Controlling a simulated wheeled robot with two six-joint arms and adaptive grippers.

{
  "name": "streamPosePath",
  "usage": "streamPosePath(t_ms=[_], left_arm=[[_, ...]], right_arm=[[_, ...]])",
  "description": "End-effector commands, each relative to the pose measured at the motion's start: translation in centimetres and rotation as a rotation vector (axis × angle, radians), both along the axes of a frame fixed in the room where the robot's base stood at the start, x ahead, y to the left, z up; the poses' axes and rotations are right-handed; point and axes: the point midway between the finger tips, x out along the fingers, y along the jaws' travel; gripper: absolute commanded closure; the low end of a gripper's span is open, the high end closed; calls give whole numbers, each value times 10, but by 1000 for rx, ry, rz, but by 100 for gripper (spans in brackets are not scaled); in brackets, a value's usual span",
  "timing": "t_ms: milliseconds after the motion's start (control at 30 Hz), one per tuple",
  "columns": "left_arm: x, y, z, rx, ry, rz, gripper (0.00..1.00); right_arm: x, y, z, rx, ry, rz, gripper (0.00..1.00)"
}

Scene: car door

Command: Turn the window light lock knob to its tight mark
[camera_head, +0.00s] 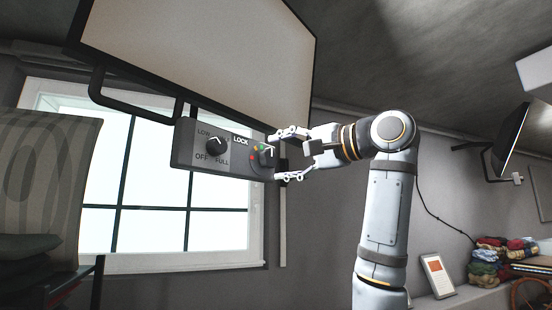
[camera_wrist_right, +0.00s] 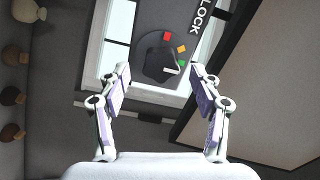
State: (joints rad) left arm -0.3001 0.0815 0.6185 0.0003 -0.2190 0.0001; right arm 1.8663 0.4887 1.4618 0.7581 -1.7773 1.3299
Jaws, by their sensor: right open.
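The lock knob (camera_head: 267,158) is a dark knob at the right end of a grey control panel (camera_head: 181,151), beside the word LOCK. In the right wrist view the knob (camera_wrist_right: 156,65) has a white pointer line directed to the right, close to the green mark (camera_wrist_right: 181,63). An orange mark (camera_wrist_right: 181,49) and a red mark (camera_wrist_right: 167,36) follow around its rim. My right gripper (camera_head: 281,156) is open, its fingers spread to either side of the knob. In the wrist view the fingertips (camera_wrist_right: 160,72) appear apart from it. My left gripper is out of view.
A second knob (camera_head: 215,146) with LOW, OFF and FULL labels sits left on the panel. A large framed screen (camera_head: 200,50) hangs above, with a black bar (camera_head: 132,103) at its lower left. A bright window (camera_head: 150,230) is behind. Folded cloths (camera_head: 488,262) lie at the right.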

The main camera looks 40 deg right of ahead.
Motion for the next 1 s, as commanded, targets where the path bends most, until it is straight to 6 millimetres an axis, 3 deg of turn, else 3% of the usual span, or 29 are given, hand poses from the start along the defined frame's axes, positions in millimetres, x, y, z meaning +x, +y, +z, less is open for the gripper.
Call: streamPosePath(t_ms=[200,400,567,1000], left_arm=[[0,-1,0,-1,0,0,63],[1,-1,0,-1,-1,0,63],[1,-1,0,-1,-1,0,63],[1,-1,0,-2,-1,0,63]], right_arm=[[-53,-16,1,-1,-4,-5,35],[-87,-25,0,-1,-2,-3,35],[-95,-28,0,-1,-1,-1,35],[-95,-27,0,-1,0,0,35]])
